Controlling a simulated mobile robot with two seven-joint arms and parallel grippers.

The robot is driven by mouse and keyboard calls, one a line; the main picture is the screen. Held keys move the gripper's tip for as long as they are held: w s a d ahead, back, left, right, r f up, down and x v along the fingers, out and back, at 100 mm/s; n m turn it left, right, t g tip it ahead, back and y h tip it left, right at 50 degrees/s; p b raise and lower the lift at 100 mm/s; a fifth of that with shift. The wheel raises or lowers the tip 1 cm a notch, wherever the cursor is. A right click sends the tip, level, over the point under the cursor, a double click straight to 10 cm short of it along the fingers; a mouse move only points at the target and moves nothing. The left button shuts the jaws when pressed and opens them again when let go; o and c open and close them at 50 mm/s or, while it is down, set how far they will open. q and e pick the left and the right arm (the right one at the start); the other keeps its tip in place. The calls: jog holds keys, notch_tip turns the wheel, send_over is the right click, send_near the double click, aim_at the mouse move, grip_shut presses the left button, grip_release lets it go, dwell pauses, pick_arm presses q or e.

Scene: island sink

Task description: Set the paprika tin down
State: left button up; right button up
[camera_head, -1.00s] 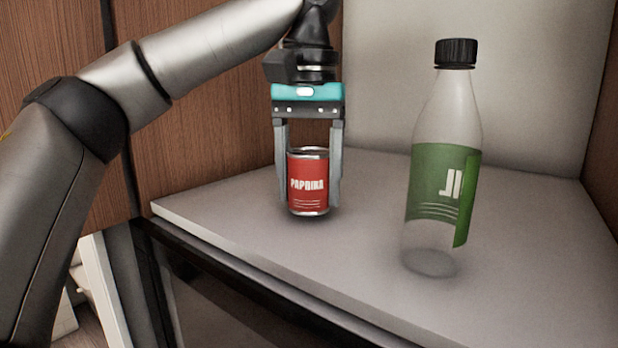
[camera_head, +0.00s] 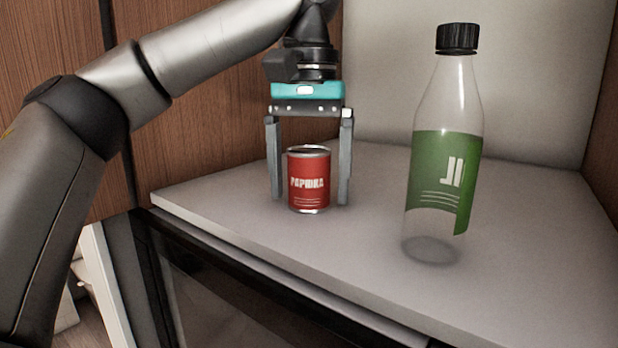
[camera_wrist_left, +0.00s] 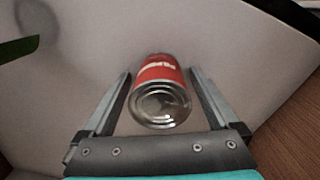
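The paprika tin (camera_head: 308,180) is a small red can with a silver rim, standing upright on the grey-white counter (camera_head: 240,215). My left gripper (camera_head: 309,200) points down with one finger on each side of the tin. Its fingers are spread, with a visible gap between each finger and the tin. In the left wrist view the tin (camera_wrist_left: 160,92) also sits between the two open fingers (camera_wrist_left: 160,85), apart from both. My right gripper is not in view.
A clear bottle (camera_head: 443,150) with a black cap and green label stands on the counter to the right of the tin. A pale wall (camera_head: 400,60) rises behind, and wood panels (camera_head: 190,130) lie at the left. The counter's front edge drops off in front.

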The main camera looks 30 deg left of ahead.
aim_at(309, 149)
pick_arm(q)
jog(key=shift+o, duration=0.2)
jog(key=shift+r, duration=0.1)
jog(key=shift+r, duration=5.85)
